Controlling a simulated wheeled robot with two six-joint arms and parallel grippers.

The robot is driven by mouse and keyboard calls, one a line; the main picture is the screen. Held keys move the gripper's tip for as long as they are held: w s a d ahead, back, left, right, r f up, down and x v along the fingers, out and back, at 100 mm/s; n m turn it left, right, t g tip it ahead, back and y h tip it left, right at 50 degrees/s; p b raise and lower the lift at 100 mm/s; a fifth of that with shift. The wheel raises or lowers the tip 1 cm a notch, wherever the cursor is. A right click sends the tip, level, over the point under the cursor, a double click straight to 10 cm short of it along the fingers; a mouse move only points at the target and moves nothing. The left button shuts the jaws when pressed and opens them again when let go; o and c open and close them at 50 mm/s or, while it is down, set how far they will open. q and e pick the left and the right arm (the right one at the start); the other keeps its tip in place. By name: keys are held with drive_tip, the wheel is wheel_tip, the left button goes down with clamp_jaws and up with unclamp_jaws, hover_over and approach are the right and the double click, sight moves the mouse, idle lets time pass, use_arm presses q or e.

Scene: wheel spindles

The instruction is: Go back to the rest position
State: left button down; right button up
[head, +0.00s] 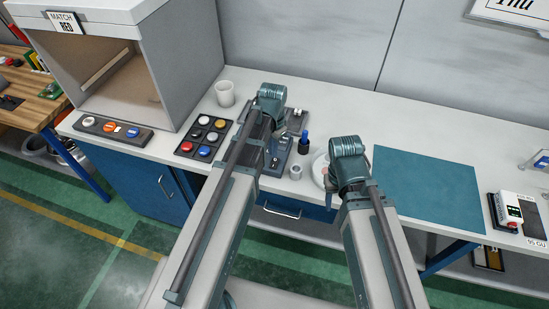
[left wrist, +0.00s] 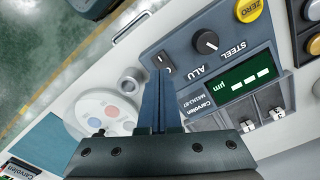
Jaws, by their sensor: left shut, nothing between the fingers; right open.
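My left arm reaches over the bench from the left in the head view. My left gripper (head: 270,98) is above the blue-grey gauge (head: 277,160), with its fingers hidden by the wrist. In the left wrist view my left gripper (left wrist: 160,78) is shut and empty, its fingers in front of the gauge (left wrist: 200,75) with a dial, a yellow ZERO button and a display of dashes. Whether they touch it I cannot tell. My right gripper (head: 348,160) is over the bench, beside a white disc (head: 318,168); its fingertips are hidden.
A grey ring (head: 296,172) and a dark blue bottle-like piece (head: 303,142) stand between the grippers. A tray of coloured discs (head: 181,149), white cup (head: 225,93) and booth (head: 190,65) are left. A teal mat (head: 428,185) lies bare at right.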

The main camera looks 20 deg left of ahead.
use_arm(q)
drive_tip(key=shift+r+p, duration=0.55)
drive_tip(key=shift+r, duration=0.3)
drive_tip(key=shift+s+d+f, duration=0.15)
drive_tip(key=shift+s+d, duration=0.05)
drive_tip(key=shift+s, duration=0.05)
drive_tip(key=s+d+f+n+y+b, duration=0.1)
drive_tip(key=s+d+f+b, duration=0.3)
drive_tip(key=s+d, duration=0.6)
drive_tip(key=s+n, duration=0.1)
drive_tip(key=s, duration=0.2)
drive_tip(key=shift+s+n, duration=0.3)
drive_tip(key=shift+s, duration=0.1)
idle(0.4)
